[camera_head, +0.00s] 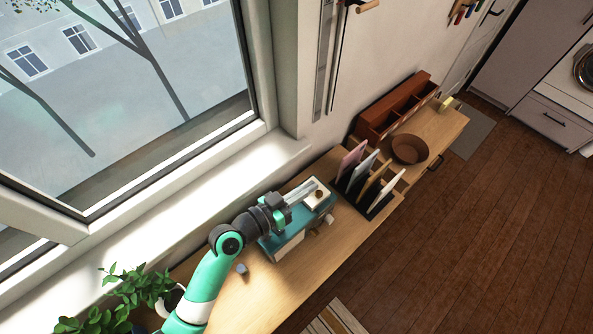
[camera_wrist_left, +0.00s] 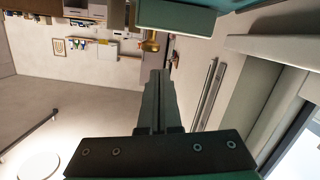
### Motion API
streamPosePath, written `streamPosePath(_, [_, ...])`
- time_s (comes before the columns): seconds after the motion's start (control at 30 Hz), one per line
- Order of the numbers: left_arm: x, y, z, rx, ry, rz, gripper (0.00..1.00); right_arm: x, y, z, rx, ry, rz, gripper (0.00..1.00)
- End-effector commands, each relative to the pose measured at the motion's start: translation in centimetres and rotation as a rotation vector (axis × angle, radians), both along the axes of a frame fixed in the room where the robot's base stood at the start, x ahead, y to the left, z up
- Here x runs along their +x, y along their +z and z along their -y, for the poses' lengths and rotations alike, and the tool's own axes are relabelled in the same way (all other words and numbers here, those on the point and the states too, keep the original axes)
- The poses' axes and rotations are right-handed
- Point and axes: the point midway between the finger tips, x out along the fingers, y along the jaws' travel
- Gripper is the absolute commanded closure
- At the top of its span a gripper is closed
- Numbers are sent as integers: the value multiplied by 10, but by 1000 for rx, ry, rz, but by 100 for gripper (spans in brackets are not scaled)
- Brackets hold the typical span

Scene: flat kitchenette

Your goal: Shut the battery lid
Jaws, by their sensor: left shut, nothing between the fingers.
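A teal case with pale parts (camera_head: 283,244) stands on the wooden counter under the window. A pale panel with a small round brown spot (camera_head: 317,203) is at its far end. I cannot tell which part is the battery lid; my left gripper and wrist hide some of the case. My left gripper (camera_head: 312,187) is shut and empty, over the far end of the case beside the pale panel. Whether it touches is unclear. Its closed fingers (camera_wrist_left: 158,100) also show in the left wrist view, with a teal block at the top edge. My right gripper is not in view.
A rack with upright panels (camera_head: 365,180) stands just beyond the case. Behind it are a reddish-brown compartment box (camera_head: 394,106) and a brown bowl (camera_head: 409,149). A potted plant (camera_head: 140,287) is at the near left. The window sill runs alongside. The front counter strip is mostly clear.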

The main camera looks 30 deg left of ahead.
Motion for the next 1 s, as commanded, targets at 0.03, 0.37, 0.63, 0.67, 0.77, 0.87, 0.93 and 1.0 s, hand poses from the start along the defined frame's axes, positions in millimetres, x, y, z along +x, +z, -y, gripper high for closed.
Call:
streamPosePath(0.03, [-1,0,-1,6,3,1,100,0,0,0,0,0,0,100])
streamPosePath(0.37, [-1,0,-2,11,5,4,100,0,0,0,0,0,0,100])
streamPosePath(0.63, [-1,14,-1,10,4,5,100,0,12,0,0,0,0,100])
streamPosePath(0.67, [-1,20,-1,10,3,5,100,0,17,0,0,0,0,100])
streamPosePath(0.77, [-2,43,1,11,-1,5,100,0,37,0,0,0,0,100])
streamPosePath(0.87, [-20,42,-6,10,2,2,100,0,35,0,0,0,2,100])
streamPosePath(0.93, [-38,45,-13,11,3,2,100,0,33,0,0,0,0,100])
streamPosePath(1.0, [-55,48,-19,11,3,3,100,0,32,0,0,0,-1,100])
